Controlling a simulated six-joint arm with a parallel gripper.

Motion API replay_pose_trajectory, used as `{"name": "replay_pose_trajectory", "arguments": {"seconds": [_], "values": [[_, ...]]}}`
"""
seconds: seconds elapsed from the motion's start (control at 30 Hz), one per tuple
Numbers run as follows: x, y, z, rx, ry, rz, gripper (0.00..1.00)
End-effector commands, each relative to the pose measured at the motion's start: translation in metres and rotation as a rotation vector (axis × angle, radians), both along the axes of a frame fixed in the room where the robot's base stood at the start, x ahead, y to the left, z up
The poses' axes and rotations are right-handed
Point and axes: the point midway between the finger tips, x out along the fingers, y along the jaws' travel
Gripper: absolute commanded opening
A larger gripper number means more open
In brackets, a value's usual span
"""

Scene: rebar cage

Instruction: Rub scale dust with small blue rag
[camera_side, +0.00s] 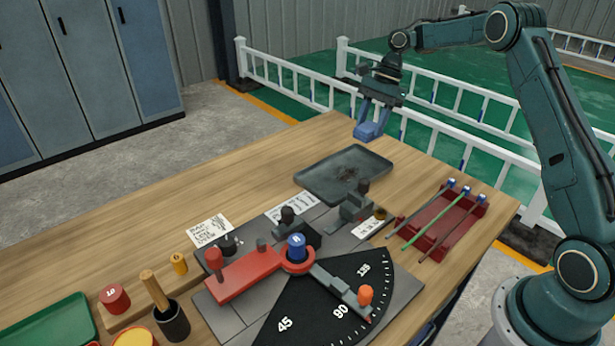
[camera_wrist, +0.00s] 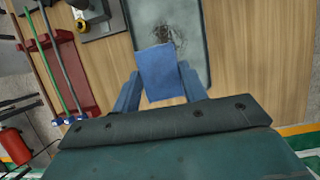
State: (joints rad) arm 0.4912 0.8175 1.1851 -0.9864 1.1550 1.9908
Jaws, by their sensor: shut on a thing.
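The small blue rag (camera_side: 369,131) is held in my gripper (camera_side: 373,115), above the far edge of the work table. In the wrist view the rag (camera_wrist: 160,72) lies between the two blue fingers of my gripper (camera_wrist: 160,88), which is shut on it. A dark grey tray (camera_side: 320,178) lies flat on the table below and a little left of the rag. Dark scale dust (camera_side: 347,172) is scattered near the middle of the tray. The dust also shows in the wrist view (camera_wrist: 168,36), just beyond the rag. The rag appears clear of the tray.
A red rack (camera_side: 447,228) with several rods stands right of the tray. A bending jig with a black angle plate (camera_side: 318,308) and a red lever (camera_side: 240,277) fills the front. A black cup (camera_side: 172,322) and a green tray (camera_side: 55,325) are at lower left. The table's back left is bare.

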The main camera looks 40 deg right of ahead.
Motion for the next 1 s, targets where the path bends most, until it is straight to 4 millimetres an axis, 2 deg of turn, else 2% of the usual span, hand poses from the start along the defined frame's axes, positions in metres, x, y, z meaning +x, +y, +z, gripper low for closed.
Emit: {"name": "replay_pose_trajectory", "arguments": {"seconds": [0.1, 0.3, 0.67, 1.0], "values": [[0.012, 0.0, -0.013, 0.0, 0.001, 0.001, 0.25], [0.02, 0.0, -0.024, 0.0, 0.0, 0.0, 0.25], [0.021, 0.0, -0.031, 0.002, 0.001, 0.0, 0.25], [0.021, 0.001, -0.06, 0.002, 0.001, 0.0, 0.25]]}}
